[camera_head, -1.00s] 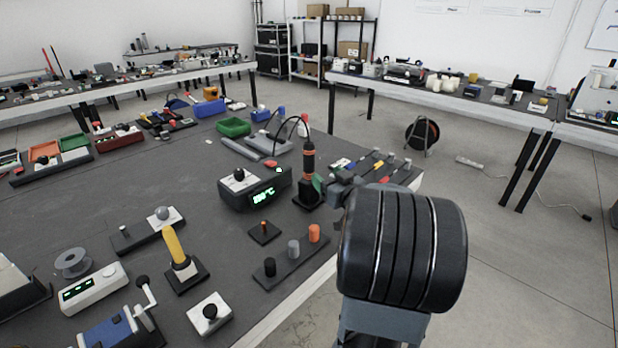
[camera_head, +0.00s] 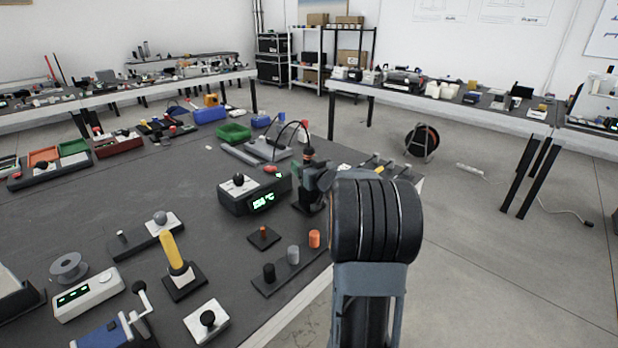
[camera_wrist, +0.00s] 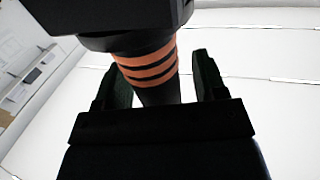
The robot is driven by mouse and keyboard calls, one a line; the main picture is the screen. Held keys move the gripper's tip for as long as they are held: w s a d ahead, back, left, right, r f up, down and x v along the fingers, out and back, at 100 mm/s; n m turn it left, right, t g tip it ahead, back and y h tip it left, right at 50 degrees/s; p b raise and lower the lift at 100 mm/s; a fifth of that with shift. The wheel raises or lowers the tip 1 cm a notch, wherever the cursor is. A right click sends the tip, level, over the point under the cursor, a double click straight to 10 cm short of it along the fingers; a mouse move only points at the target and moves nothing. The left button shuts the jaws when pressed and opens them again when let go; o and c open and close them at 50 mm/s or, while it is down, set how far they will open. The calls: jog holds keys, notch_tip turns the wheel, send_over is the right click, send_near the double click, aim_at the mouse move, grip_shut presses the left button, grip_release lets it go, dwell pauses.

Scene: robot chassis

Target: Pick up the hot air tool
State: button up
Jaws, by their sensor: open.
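The hot air tool (camera_head: 308,155) stands upright in its black stand beside the station, a black box with a green temperature display (camera_head: 263,202). In the wrist view, the tool's black handle with orange bands (camera_wrist: 150,68) lies between the two dark fingers of my gripper (camera_wrist: 161,64). The fingers are open, with a visible gap on the right side; contact on the left cannot be told.
A strip with black, grey and orange pegs (camera_head: 292,262) and a small pad (camera_head: 263,238) lie in front of the station. A yellow-handled tool (camera_head: 172,250) stands further left. A green bin (camera_head: 233,133) is behind.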

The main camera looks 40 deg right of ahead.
jog(key=shift+w, duration=0.15)
jog(key=shift+c, duration=0.5)
jog(key=c, duration=0.9)
jog(key=shift+o, duration=0.2)
notch_tip(320, 180, up, 10)
jog(key=p, duration=0.3)
